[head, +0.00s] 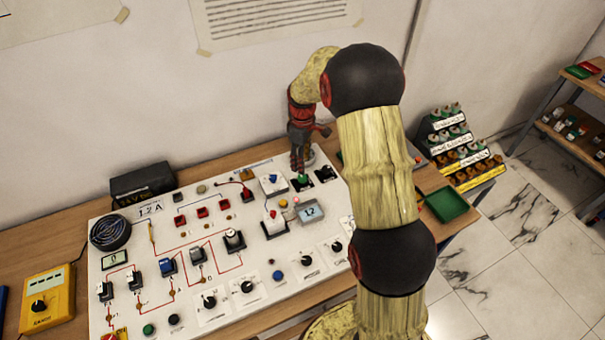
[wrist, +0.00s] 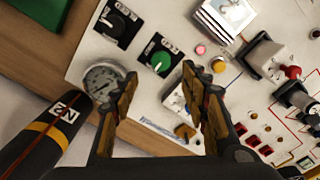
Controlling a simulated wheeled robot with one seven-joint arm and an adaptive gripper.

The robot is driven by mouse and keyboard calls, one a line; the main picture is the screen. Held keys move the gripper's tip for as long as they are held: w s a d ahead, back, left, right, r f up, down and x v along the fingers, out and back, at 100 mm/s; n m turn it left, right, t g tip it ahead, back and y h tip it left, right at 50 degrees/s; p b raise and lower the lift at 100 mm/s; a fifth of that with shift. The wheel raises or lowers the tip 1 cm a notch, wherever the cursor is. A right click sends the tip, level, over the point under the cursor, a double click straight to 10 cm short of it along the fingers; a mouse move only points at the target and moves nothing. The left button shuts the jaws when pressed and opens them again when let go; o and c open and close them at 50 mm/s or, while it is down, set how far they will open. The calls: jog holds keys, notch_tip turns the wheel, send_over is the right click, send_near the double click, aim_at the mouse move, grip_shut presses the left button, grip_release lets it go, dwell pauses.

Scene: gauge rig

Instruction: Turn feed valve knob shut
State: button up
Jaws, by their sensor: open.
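A green knob (wrist: 160,62) on a black square plate shows in the wrist view, just beyond and between my fingertips. In the head view the green knob (head: 303,179) sits at the panel's back edge, below my gripper (head: 298,163). My gripper (wrist: 157,78) is open, with one finger on either side of the knob in the picture; I see no contact. A black knob (wrist: 117,23) on a similar plate is beside it.
A round gauge (wrist: 102,80) sits close to my left finger, and a dark cylinder marked N2 (wrist: 62,118) lies left of it. The white panel (head: 130,245) carries many switches and knobs. A small display (head: 310,211) and a green tray (head: 447,204) are nearby.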

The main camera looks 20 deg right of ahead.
aim_at(302, 177)
jog(key=shift+a+n, duration=0.15)
jog(key=shift+n, duration=0.15)
jog(key=shift+f, duration=0.2)
notch_tip(302, 177, down, 8)
jog(key=shift+r+b, duration=0.2)
jog(key=shift+b, duration=0.2)
jog(key=shift+c, duration=0.4)
jog(key=c, duration=1.1)
